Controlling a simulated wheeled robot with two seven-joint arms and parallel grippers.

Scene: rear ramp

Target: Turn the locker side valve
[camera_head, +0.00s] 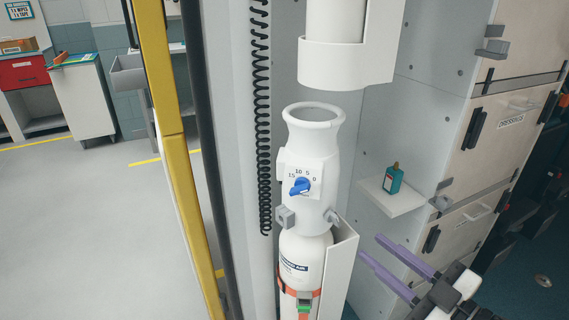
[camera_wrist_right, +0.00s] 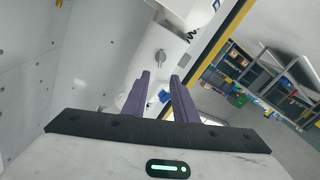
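A white air cylinder (camera_head: 305,255) with a flared white collar (camera_head: 315,150) stands upright in a bracket. A blue dial knob (camera_head: 300,186) with numbers above it is on the collar's front. Below the dial, a small grey fitting (camera_head: 333,216) is on the right side and a grey block (camera_head: 285,217) on the left. My right gripper (camera_head: 369,246) has purple fingers, open and empty, below and right of the cylinder. In the right wrist view, a grey knob (camera_wrist_right: 160,57) on a white surface lies beyond the gap between the open fingertips (camera_wrist_right: 160,76). My left gripper is out of view.
A white holder (camera_head: 345,65) hangs above the collar. A small shelf (camera_head: 385,200) with a teal bottle (camera_head: 394,179) is on the wall at right. Latched panels (camera_head: 515,120) stand farther right. A yellow post (camera_head: 165,130) and coiled black cord (camera_head: 263,120) are left.

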